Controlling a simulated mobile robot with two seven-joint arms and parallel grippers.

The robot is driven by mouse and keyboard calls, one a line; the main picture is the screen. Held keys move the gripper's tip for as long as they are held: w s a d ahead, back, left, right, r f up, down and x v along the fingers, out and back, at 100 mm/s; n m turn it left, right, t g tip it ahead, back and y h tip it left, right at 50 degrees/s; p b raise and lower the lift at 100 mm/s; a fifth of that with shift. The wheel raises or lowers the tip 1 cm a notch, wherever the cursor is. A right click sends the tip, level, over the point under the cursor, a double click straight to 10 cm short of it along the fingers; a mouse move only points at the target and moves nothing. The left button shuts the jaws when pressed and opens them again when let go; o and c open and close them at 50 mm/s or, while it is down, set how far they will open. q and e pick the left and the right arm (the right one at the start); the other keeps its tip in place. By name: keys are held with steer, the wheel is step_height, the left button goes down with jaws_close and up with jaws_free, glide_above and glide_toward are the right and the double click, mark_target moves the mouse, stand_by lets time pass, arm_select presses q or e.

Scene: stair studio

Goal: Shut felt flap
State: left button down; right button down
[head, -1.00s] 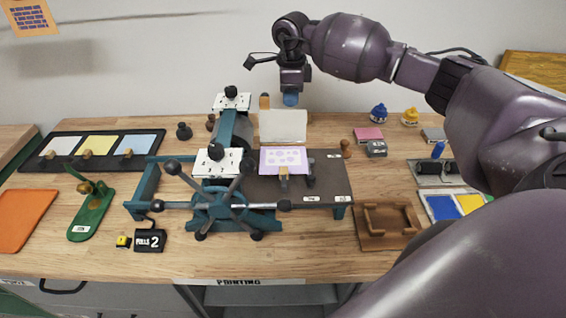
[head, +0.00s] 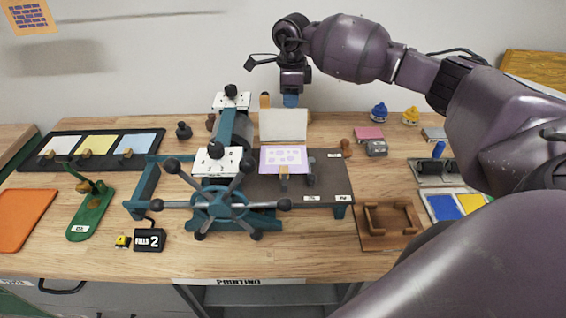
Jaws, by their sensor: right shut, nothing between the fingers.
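The felt flap (head: 283,124) is a pale, cream-white panel standing raised at the back of the press bed (head: 323,178). In front of it a lilac printed sheet (head: 284,158) lies flat and uncovered, with a small wooden-and-metal catch at its front edge. My right gripper (head: 290,100) points down just above and behind the flap's top edge; its blue fingertips are together with nothing held. I cannot tell whether they touch the flap. My left gripper is not in view.
The teal press with its roller (head: 235,127) and spoked handwheel (head: 219,203) stands left of the flap. A dark handle with an orange top (head: 264,101) stands close behind the flap's left corner. A wooden cradle (head: 388,218) lies front right. Ink jars (head: 379,112) stand back right.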

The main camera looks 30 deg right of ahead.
steer(key=shift+f+b, duration=0.6)
steer(key=shift+f, duration=0.6)
steer(key=shift+s+r, duration=0.1)
